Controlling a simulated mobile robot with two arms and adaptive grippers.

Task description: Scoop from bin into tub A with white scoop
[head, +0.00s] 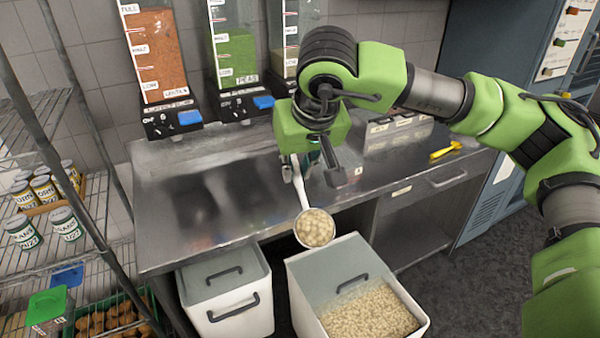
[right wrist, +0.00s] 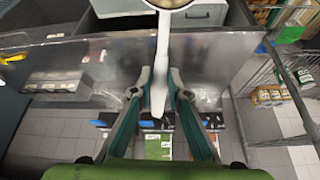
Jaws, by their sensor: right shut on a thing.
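My right gripper (head: 303,168) is shut on the handle of the white scoop (head: 297,190). The scoop's round bowl, filled with pale beige pieces, hangs above the back edge of the open white bin (head: 310,280). The bin holds a heap of the same pale pieces (head: 370,312). In the right wrist view the scoop's handle (right wrist: 163,55) lies between the fingers of the gripper (right wrist: 154,82), and its bowl is cut off at the top. A grey labelled container row (head: 398,132) stands on the counter; I cannot make out which part is tub A. My left gripper is not in view.
A second white bin (head: 240,312) stands left of the open one. The steel counter (head: 190,205) is mostly clear. Dispensers (head: 150,55) line its back, and a yellow utensil (head: 446,150) lies at right. A wire rack (head: 95,215) with cans stands left.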

